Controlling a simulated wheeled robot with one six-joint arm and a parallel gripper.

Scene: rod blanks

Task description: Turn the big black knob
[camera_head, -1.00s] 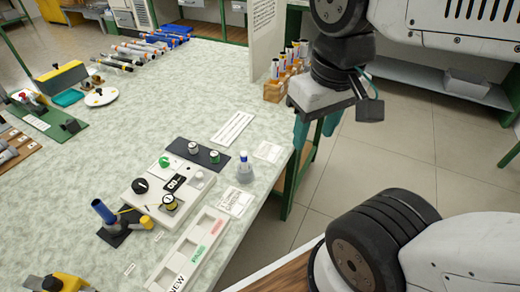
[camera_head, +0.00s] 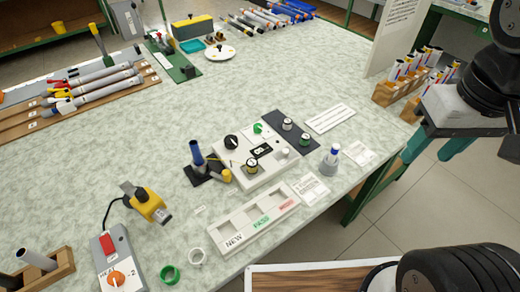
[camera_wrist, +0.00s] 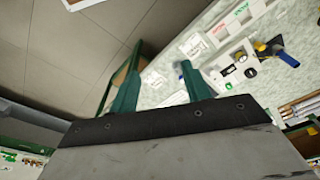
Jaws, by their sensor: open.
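The big black knob (camera_head: 232,142) sits at the upper left corner of a pale box (camera_head: 262,176) on the speckled table. The same box carries a green knob (camera_head: 258,128), a small dark display and a round gauge-like part (camera_head: 252,166). The box also shows in the wrist view (camera_wrist: 237,64), with a black knob on it. My gripper (camera_head: 435,150) has green fingers and hangs beyond the table's right edge, well apart from the knob. In the wrist view its fingers (camera_wrist: 157,88) are spread and empty.
Wooden racks of tubes (camera_head: 398,88) stand near my gripper. A heat controller (camera_head: 113,262) is at lower left.

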